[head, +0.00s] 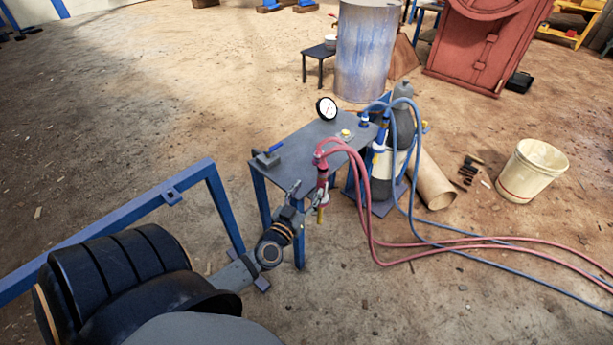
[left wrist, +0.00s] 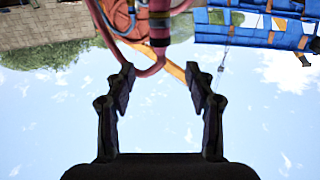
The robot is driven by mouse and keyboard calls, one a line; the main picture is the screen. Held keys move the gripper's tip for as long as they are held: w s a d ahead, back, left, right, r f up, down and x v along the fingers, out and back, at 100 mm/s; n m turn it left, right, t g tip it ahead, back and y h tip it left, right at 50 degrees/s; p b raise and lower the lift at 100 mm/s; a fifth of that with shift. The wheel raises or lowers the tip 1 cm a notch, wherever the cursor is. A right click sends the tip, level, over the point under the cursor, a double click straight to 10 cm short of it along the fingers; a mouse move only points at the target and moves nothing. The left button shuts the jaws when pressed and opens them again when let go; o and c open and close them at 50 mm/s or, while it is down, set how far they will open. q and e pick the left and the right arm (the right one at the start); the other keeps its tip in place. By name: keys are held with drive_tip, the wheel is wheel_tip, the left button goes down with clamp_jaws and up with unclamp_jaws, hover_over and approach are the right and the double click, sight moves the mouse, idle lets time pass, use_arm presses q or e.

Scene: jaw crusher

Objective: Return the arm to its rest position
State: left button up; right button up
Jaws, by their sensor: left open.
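My left arm (head: 270,253) reaches in from the lower left. My left gripper (head: 305,195) is by the near right corner of the small dark table (head: 305,145). In the left wrist view its two fingers (left wrist: 161,75) stand apart with nothing held between them. The red torch-like tool (head: 322,172) with red hoses hangs upright at that table edge, close to the fingers; in the head view I cannot tell whether they touch. In the left wrist view a pinkish hose (left wrist: 150,68) curves just beyond the fingertips. My right gripper is not in view.
A pressure gauge (head: 326,108) and a blue-handled clamp (head: 268,155) are on the table. Gas cylinders (head: 401,105) stand behind it. Red hoses (head: 470,243) and blue hoses (head: 455,258) trail right. A blue rail (head: 125,223) lies left of my arm. A cream bucket (head: 531,170) stands right.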

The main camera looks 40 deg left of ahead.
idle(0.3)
use_arm(q)
drive_tip(key=s+f+m+g+h+p, duration=0.1)
drive_tip(key=s+f+g+p, duration=0.3)
drive_tip(key=f, duration=0.8)
drive_tip(key=s+f+m+g+h+p, duration=0.1)
drive_tip(key=s+f+g+p, duration=0.15)
drive_tip(key=s+f, duration=0.6)
drive_tip(key=s+d+f+g+p, duration=0.1)
drive_tip(key=s+d+f+g, duration=0.2)
drive_tip(key=s+f+g, duration=0.2)
drive_tip(key=s+d+f+g+h+p, duration=0.1)
drive_tip(key=s+f+g, duration=0.4)
drive_tip(key=s+f, duration=0.7)
drive_tip(key=s+d+p, duration=0.1)
drive_tip(key=s+d, duration=0.1)
drive_tip(key=s, duration=0.6)
drive_tip(key=shift+s+d+f+m+p, duration=0.2)
drive_tip(key=shift+m+p, duration=0.1)
drive_tip(key=shift+m, duration=0.1)
